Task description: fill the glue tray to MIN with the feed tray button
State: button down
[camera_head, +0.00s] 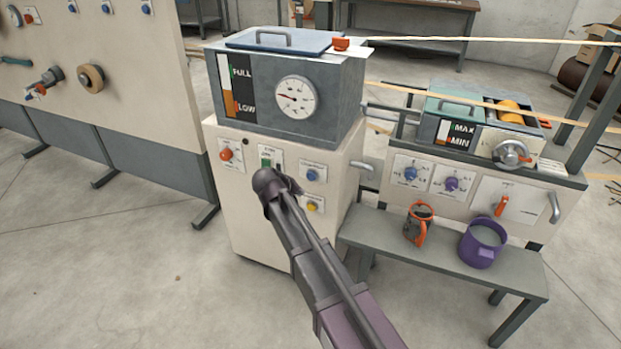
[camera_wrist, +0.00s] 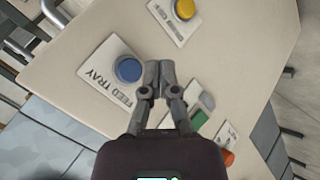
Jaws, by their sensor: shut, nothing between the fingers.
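The blue feed tray button (camera_head: 312,175) is on the cream cabinet front, right of my gripper. It shows in the wrist view (camera_wrist: 129,69) beside its FEED TRAY label, just left of the fingertips. My gripper (camera_head: 267,180) is shut and empty in front of the panel, with its tips (camera_wrist: 158,68) pointing at it. Whether the tips touch the panel cannot be told. The glue tray (camera_head: 483,144) stands at right with a yellow roller. Its MAX/MIN gauge (camera_head: 443,132) has a coloured strip; the exact level is too small to tell.
A green control (camera_wrist: 200,118) is partly behind my gripper, a yellow button (camera_head: 312,206) below the blue one and a red-orange knob (camera_head: 226,154) left. A glue tank (camera_head: 330,95) with FULL/LOW gauge sits on the cabinet. A purple pot (camera_head: 480,250) and orange-handled jug (camera_head: 418,224) stand on a bench.

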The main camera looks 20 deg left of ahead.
aim_at(311, 180)
jog(key=shift+w+d, duration=0.2)
jog(key=shift+w, duration=2.2)
jog(key=shift+w, duration=0.9)
dwell(2.0)
jog(key=shift+s, duration=0.2)
dwell(1.7)
jog(key=shift+s, duration=0.65)
jog(key=shift+s, duration=0.1)
